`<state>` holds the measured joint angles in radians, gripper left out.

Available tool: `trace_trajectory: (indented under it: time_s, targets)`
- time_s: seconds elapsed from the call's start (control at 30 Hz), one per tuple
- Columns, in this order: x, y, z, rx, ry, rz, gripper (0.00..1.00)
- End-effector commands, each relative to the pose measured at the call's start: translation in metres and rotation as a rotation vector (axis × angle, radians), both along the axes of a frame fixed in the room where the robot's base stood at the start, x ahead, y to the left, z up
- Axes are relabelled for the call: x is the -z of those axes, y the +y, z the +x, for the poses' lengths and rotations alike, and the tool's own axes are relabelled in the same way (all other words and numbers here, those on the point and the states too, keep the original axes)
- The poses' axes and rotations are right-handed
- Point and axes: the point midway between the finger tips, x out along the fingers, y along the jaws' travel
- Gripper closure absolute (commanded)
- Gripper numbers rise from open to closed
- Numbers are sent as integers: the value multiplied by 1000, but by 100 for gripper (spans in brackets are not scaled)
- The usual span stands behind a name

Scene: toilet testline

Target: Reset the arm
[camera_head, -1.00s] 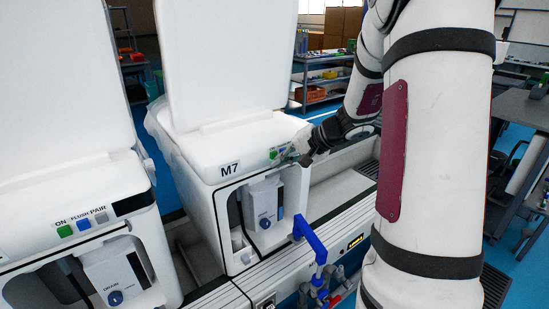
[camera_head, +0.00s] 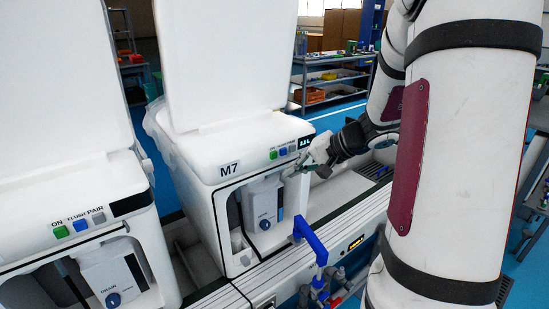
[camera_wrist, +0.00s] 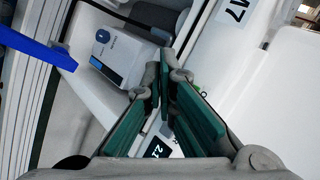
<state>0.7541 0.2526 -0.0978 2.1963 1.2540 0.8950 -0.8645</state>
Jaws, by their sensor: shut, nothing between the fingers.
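My arm rises along the right side of the head view and reaches left to the toilet unit marked M7 (camera_head: 205,150). My gripper (camera_head: 300,168) is just in front of the right part of that unit's button panel. In the wrist view my gripper (camera_wrist: 163,82) shows its grey fingers with green pads brought together, with nothing held. The M7 panel has a green button (camera_head: 273,155), a blue button (camera_head: 283,152) and a lit display (camera_head: 305,142). In the wrist view part of the display (camera_wrist: 157,148) shows between the finger linkages.
A blue pipe handle (camera_head: 311,238) stands in front of M7. A second unit with ON, FLUSH and PAIR buttons (camera_head: 82,225) is at the left. Both lids are raised. A shelf rack (camera_head: 330,80) stands behind, with blue floor between.

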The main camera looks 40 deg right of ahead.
Motion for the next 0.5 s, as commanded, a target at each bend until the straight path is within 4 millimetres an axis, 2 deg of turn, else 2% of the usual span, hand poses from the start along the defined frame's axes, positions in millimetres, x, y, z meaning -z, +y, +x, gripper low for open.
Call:
trace_trajectory:
  time_s: [0.17,0.5]
  targets:
    - [0,0,-9,2,-1,0,100]
    - [0,0,-9,1,0,0,100]
